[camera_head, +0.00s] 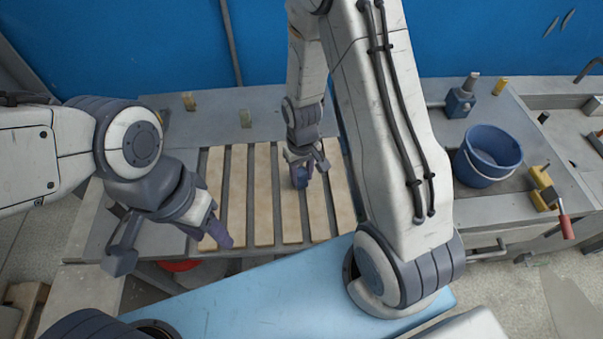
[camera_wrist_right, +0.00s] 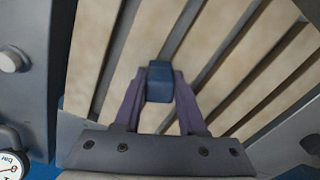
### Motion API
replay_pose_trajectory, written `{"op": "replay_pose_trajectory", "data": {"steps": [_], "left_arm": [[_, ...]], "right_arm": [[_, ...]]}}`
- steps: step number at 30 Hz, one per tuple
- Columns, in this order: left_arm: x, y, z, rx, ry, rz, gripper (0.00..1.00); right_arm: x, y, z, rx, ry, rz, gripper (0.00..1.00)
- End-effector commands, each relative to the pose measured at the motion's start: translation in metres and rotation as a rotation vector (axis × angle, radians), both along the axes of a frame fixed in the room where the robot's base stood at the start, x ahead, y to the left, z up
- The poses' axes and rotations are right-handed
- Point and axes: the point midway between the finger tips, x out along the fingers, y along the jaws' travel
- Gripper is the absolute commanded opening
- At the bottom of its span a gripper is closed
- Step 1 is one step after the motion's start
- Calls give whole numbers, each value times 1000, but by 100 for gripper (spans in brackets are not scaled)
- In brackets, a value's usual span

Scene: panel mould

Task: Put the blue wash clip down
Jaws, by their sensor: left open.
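The blue wash clip (camera_wrist_right: 160,82) shows as a small dark blue block between the fingertips of my right gripper (camera_wrist_right: 160,90). Both purple fingers touch its sides, so the gripper is shut on it. In the head view my right gripper (camera_head: 303,168) points down over the middle of the pale wooden slats (camera_head: 264,200), with the blue clip (camera_head: 299,178) at its tips. I cannot tell whether the clip touches a slat. My left gripper (camera_head: 172,244) is wide open and empty at the left end of the slats.
A blue bucket (camera_head: 488,156) stands on the bench at the right, near a yellow clamp (camera_head: 543,188) with a red handle. A blue block-shaped fitting (camera_head: 460,102) is behind the bucket. Slats beside the clip are bare.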

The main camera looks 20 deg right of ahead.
Motion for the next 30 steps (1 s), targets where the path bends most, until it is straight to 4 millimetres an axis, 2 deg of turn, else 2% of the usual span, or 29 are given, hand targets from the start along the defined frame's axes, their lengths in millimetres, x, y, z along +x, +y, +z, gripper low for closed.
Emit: {"op": "replay_pose_trajectory", "data": {"steps": [1,2,11,16,30], "left_arm": [[0,0,0,0,0,0,50],[0,0,0,0,0,0,50],[0,0,1,0,0,0,50],[0,0,1,0,0,0,50],[0,0,-4,0,0,0,50]], "right_arm": [[0,0,0,0,0,0,58],[0,0,0,0,0,0,69],[0,0,1,0,0,0,69],[1,0,12,1,-5,0,69],[1,0,103,1,-6,0,69]]}}
